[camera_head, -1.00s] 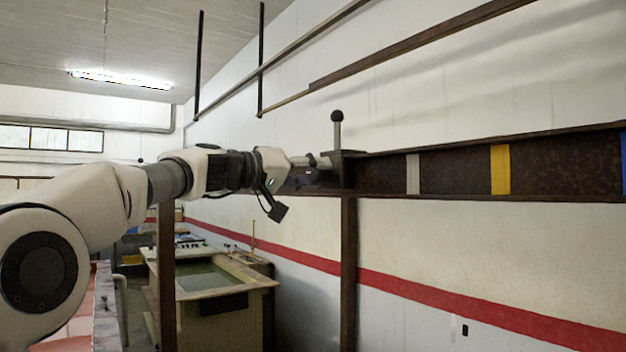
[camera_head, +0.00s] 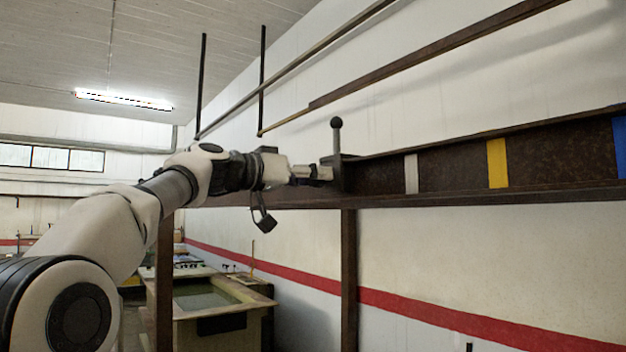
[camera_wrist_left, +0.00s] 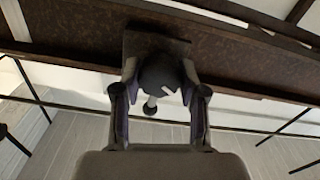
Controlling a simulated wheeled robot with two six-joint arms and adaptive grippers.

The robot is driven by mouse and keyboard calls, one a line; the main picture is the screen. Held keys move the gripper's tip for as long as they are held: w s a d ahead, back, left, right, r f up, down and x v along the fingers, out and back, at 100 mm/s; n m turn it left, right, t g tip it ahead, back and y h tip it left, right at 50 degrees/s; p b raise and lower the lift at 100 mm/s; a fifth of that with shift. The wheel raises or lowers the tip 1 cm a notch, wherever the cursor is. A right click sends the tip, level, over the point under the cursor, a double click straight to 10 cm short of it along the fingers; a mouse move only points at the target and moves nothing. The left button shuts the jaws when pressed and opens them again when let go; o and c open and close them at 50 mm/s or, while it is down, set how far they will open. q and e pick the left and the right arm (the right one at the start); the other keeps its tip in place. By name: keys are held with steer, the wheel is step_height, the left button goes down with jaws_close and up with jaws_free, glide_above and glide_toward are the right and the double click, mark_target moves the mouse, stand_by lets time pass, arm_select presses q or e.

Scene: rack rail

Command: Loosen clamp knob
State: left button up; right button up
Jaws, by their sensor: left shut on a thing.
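The clamp (camera_head: 347,172) is a dark block on the brown rail (camera_head: 450,172). An upright grey lever with a black ball top (camera_head: 337,124) stands above it. In the left wrist view the clamp plate (camera_wrist_left: 155,43) lies against the rail, with a dark round knob (camera_wrist_left: 160,76) in front of it. My left gripper (camera_head: 322,174) reaches the clamp from the left. In the left wrist view its fingers (camera_wrist_left: 160,82) are shut on the knob, one on each side. A pale rod with a round end (camera_wrist_left: 150,105) shows just below the knob. My right gripper is not in view.
The rail carries a grey band (camera_head: 411,173), a yellow band (camera_head: 497,163) and a blue band (camera_head: 620,147). Brown posts (camera_head: 348,270) support it. A tank-like bench (camera_head: 205,300) stands below left. The wall beside the rail has a red stripe.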

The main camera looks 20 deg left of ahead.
arm_select(q)
steer(key=shift+f, duration=0.15)
steer(key=o, duration=1.1)
steer(key=shift+w, duration=0.1)
steer(key=shift+o, duration=0.2)
steer(key=v, duration=1.1)
steer(key=shift+s+a, duration=0.25)
steer(key=shift+s, duration=0.05)
